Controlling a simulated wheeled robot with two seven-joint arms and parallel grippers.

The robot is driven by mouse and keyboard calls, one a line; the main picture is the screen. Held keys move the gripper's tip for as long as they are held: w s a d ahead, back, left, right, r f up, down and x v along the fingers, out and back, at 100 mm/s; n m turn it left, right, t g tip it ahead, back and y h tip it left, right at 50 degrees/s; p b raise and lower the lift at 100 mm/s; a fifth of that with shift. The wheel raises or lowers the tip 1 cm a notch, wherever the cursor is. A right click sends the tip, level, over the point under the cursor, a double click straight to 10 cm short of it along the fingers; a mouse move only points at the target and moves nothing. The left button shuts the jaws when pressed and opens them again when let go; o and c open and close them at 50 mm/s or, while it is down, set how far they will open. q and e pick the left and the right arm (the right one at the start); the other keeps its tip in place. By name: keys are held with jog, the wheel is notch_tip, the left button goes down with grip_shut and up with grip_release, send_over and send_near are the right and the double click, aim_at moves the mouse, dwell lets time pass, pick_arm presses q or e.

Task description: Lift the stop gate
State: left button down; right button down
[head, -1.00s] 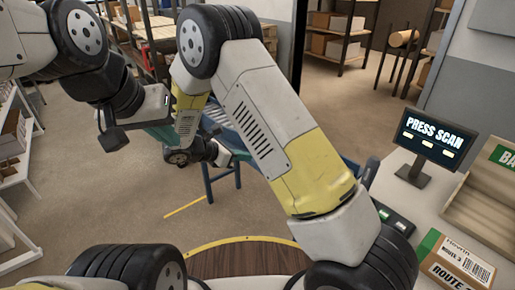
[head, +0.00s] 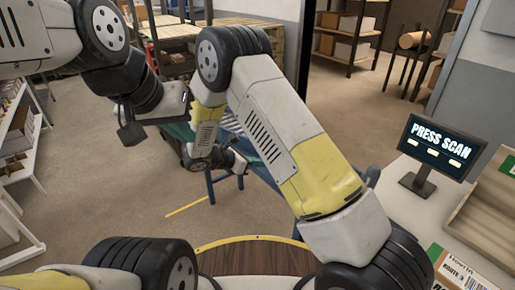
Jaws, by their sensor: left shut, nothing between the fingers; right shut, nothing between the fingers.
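I cannot make out the stop gate; my arms cover much of the blue conveyor-like stand (head: 226,188), of which legs and part of the top show at the centre. My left gripper (head: 150,114) is at the upper left, above and left of the stand; its fingers are dark and hard to see, and it appears shut and empty. My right arm bends over and down. Its gripper (head: 238,163) is small and dark beside the stand's top, shut with nothing seen in it. I cannot tell whether it touches the stand.
A screen reading PRESS SCAN (head: 437,147) stands on the right counter (head: 408,205). A wooden tray (head: 488,212) and a labelled carton (head: 460,270) are there too. White shelves (head: 18,160) stand at left. A round wooden top (head: 255,259) is in front. Floor between is clear.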

jog(key=shift+x, duration=0.95)
jog(key=shift+r, duration=0.15)
